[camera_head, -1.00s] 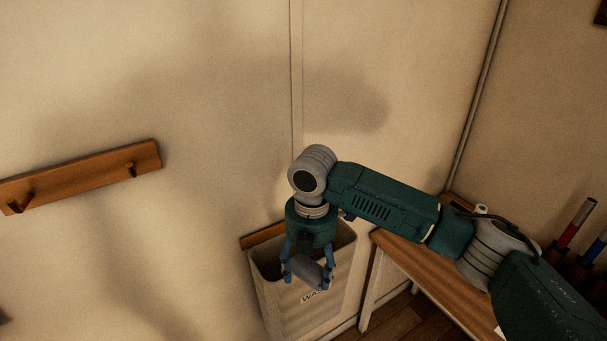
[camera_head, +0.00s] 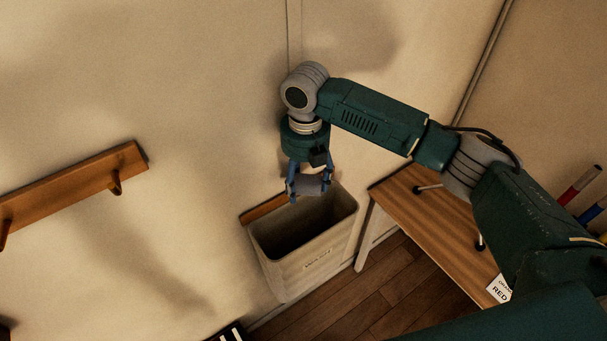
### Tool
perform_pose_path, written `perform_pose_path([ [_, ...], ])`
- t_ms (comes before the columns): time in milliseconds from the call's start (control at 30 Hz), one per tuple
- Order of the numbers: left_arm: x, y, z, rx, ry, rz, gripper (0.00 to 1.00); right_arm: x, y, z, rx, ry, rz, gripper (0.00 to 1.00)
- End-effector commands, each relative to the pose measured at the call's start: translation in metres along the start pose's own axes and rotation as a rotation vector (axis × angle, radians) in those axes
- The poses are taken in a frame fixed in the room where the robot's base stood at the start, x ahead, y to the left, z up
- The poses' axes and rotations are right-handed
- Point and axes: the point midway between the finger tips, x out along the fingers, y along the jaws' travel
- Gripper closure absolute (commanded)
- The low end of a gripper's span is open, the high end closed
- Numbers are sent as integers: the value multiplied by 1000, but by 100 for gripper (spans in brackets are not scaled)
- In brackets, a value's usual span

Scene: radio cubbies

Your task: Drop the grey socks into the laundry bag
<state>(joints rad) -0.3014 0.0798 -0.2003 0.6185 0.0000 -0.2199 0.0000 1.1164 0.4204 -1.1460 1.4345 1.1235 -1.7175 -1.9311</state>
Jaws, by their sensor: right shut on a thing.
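The grey socks (camera_head: 308,186) are a small rolled bundle in the camera_head view. My right gripper (camera_head: 309,192) points down and is shut on them. It holds them over the back part of the laundry bag (camera_head: 307,268), as seen from the head. The bag is a pale, open-topped bin with a dark inside and a small label on its front, too small to read clearly. The bag hangs or stands against the wall by a wooden strip. My left gripper is not in view.
A wooden peg rail (camera_head: 75,190) is on the wall at the left. A wooden table (camera_head: 425,215) stands right of the bag, with a card marked RED (camera_head: 499,290) and red and blue rods (camera_head: 579,186) near it. Wooden floor (camera_head: 375,285) shows below.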

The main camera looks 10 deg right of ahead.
Motion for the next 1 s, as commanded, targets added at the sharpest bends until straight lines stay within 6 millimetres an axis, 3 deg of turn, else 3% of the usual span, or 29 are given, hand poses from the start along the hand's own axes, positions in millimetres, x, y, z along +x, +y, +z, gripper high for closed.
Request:
perform_pose_path([
  [433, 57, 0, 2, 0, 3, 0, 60, 52, -1, -1, 0, 2, -3, 61],
  [833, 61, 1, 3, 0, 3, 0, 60, 55, -1, -2, -1, 3, -3, 61],
  [867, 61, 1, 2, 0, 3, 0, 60, 55, -1, -2, -1, 3, -3, 31],
  [933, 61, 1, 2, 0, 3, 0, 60, 55, -1, -2, -1, 3, -3, 17],
  [1000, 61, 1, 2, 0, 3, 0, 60, 54, -1, -1, 0, 2, -2, 15],
])
